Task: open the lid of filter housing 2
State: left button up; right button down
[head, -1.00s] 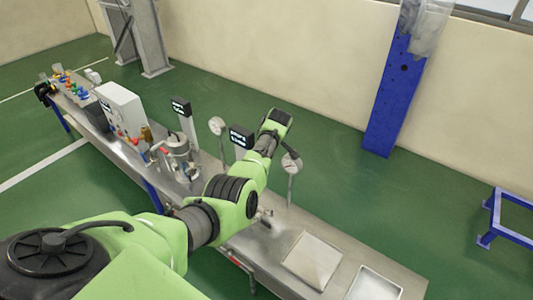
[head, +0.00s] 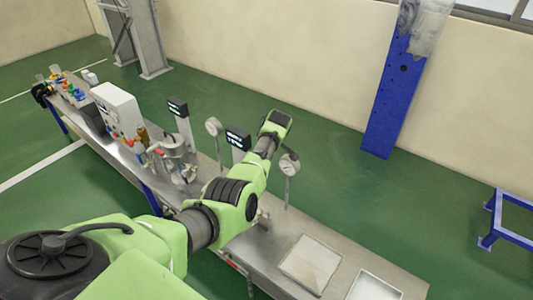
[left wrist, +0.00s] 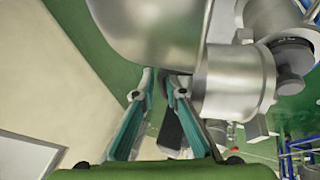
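My left arm reaches across the head view, but its gripper is hidden there. In the left wrist view my left gripper (left wrist: 160,82) has two teal fingers with a narrow gap at the tips, and I see nothing clasped between them. Just beyond the tips is a large rounded metal body (left wrist: 150,28), with a cylindrical metal fitting (left wrist: 235,82) at the right. It may be a filter housing; I cannot tell its number. In the head view a metal housing (head: 173,146) stands on the bench, and my arm covers the area beside it. My right gripper is not in view.
The long steel bench (head: 252,245) carries a white control box (head: 117,107), two dark displays (head: 178,106) (head: 238,138), two gauges on posts (head: 213,127) (head: 288,164) and two flat trays (head: 311,262) (head: 372,287). A blue post (head: 388,105) stands by the wall.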

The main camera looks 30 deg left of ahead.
pick_arm(q)
jog(key=shift+s, duration=0.25)
jog(key=v, duration=1.2)
jog(key=shift+w, duration=0.15)
